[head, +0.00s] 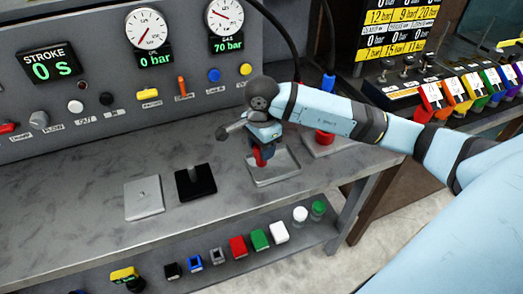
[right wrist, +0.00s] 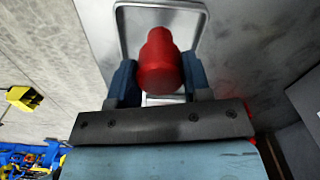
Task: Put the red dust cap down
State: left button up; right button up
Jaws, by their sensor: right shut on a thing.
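My right gripper (head: 262,148) is shut on the red dust cap (right wrist: 158,62) and points down over a shallow metal tray (head: 286,173) on the grey bench. In the right wrist view the cap sits between the two blue fingers (right wrist: 160,82), with the pale rim of the tray (right wrist: 119,30) around and behind it. In the head view the cap (head: 258,158) shows partly below the fingers. I cannot tell whether it touches the tray floor. My left gripper is not in view.
Left of the tray stand a black block with a peg (head: 196,184) and a grey plate (head: 144,198). Right of it, another tray (head: 335,147) holds a red fitting (head: 324,138). A panel with gauges (head: 147,29) rises behind. Several coloured caps line the lower shelf (head: 200,264).

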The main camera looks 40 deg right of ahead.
jog(key=shift+f, duration=1)
jog(key=shift+f+b, duration=0.25)
jog(key=shift+b, duration=0.05)
jog(key=o, duration=0.9)
jog(key=shift+r, duration=0.1)
jog(key=shift+r, duration=0.1)
